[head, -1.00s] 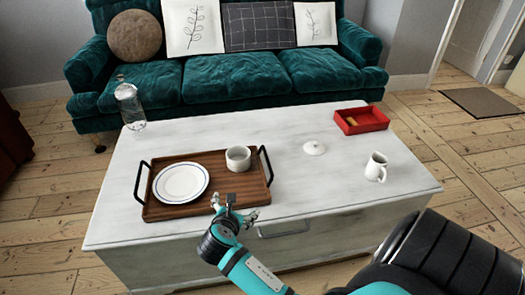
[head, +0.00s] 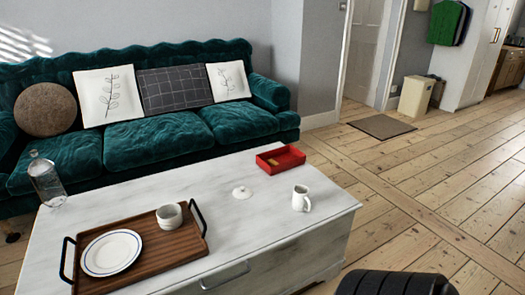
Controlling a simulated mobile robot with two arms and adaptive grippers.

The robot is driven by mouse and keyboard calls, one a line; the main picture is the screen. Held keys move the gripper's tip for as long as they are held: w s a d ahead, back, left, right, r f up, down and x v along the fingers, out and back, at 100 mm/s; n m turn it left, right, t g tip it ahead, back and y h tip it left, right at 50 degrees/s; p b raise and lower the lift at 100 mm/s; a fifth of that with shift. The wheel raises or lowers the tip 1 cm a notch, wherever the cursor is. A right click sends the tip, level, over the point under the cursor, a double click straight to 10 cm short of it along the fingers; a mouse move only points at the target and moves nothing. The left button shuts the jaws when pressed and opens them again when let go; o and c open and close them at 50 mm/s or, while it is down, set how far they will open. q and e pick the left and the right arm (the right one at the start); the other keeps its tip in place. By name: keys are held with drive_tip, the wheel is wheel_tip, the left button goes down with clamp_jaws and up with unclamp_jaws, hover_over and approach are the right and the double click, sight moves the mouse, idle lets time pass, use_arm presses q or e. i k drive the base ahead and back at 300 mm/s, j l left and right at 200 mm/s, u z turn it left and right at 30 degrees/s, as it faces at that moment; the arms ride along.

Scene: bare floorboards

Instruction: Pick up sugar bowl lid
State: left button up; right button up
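The sugar bowl lid (head: 242,192) is a small white disc with a knob. It lies on the white-washed chest table (head: 290,222), apart from the other things, right of the tray. A white bowl (head: 169,218), which looks like the sugar bowl, stands on the right part of the brown wooden tray (head: 150,262). Neither of my grippers shows in the head view now.
A white plate (head: 111,253) lies on the tray, which has black handles. A red open box (head: 281,160) and a white jug (head: 301,198) stand right of the lid. A glass bottle (head: 46,180) stands at the far left. A teal sofa (head: 165,138) is behind; open floor lies right.

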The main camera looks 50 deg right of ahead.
sight(241, 192)
drive_tip(key=i+l+z, duration=0.1)
drive_tip(key=z, duration=0.4)
drive_tip(key=i+l+z, duration=0.1)
drive_tip(key=z, duration=0.4)
drive_tip(key=i+z, duration=0.1)
drive_tip(key=z, duration=0.35)
drive_tip(key=i+z, duration=0.1)
drive_tip(key=i, duration=0.05)
